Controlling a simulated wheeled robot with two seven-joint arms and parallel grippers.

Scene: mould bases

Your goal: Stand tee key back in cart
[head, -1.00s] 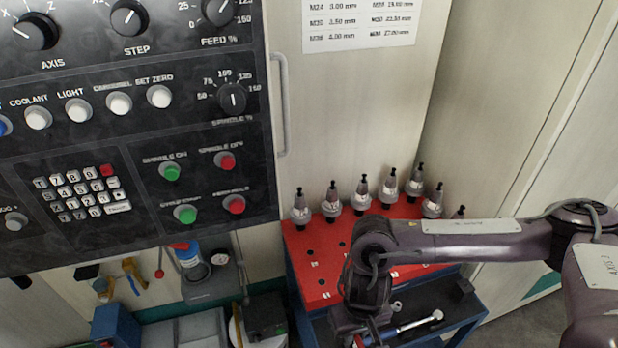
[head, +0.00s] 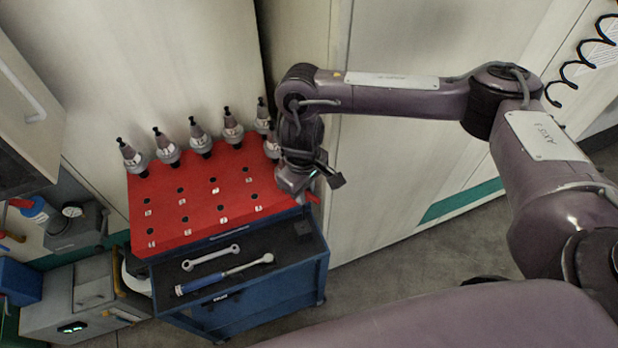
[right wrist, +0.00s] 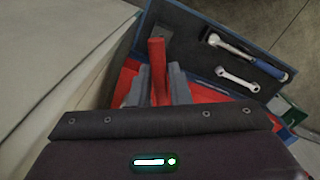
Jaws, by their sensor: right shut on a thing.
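The cart (head: 240,312) is blue with a red top plate (head: 175,225) that has rows of holes. My right gripper (head: 303,188) is over the right edge of the red top. In the right wrist view its two grey fingers (right wrist: 157,90) are shut on a red bar, which I take to be the tee key (right wrist: 157,62). A small red end of the tee key (head: 314,197) shows beside the gripper in the head view. The rest of the key is hidden by the gripper. My left gripper is not in view.
Several tool holders (head: 199,138) stand along the back of the red top; its front holes are empty. A wrench (head: 211,257) and a ratchet (head: 226,274) lie in the dark lower tray. A cabinet wall (head: 400,140) rises on the right.

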